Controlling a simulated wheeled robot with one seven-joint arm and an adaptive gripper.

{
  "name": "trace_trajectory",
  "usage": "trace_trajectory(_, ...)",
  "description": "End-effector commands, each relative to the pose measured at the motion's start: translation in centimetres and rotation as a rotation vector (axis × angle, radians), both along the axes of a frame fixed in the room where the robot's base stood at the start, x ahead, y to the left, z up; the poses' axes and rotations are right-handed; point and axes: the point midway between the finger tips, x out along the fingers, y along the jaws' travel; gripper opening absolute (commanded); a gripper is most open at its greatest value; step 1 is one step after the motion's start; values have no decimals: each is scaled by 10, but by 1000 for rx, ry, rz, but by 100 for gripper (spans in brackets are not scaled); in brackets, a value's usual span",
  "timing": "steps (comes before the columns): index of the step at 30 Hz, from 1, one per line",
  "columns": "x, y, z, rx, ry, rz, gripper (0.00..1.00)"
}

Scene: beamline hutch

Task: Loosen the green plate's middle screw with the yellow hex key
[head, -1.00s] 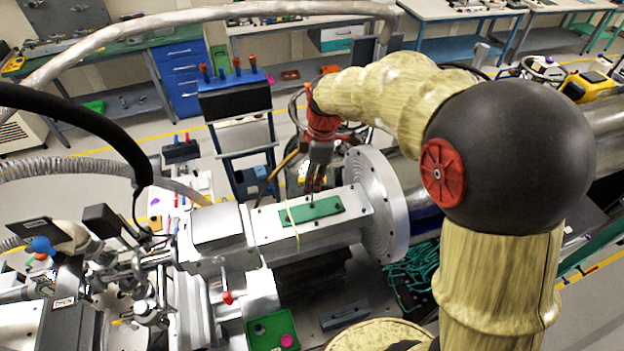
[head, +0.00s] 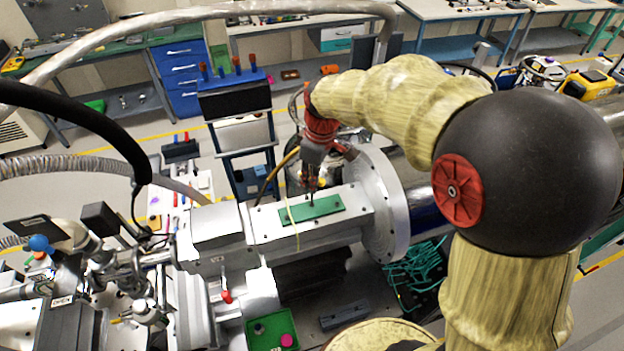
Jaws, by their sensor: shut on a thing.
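The green plate (head: 325,207) lies flat on top of the silver housing (head: 262,224), in the middle of the head view. My gripper (head: 311,188) points down over the plate's far edge, near its middle. Its fingers are close together on a thin piece, which I take to be the hex key; its yellow colour cannot be made out. A thin dark shaft (head: 311,199) runs from the fingertips down to the plate. The middle screw is too small to make out, so I cannot tell whether the shaft's tip sits in it.
A thin yellow strand (head: 291,217) lies across the plate's left part. A large round flange (head: 377,205) stands just right of the plate. A rack with upright orange and blue handles (head: 235,82) stands behind. A green tray (head: 272,333) is below, at the front.

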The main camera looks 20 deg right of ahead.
Motion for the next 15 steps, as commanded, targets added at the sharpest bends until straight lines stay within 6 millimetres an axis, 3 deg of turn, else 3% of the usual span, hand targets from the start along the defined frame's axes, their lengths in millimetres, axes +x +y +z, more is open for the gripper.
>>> trace_trajectory(8, 0, 0, 0, 0, 0, -10, 0)
trace_trajectory(15, 0, 1, 0, 0, -1, -217, 0)
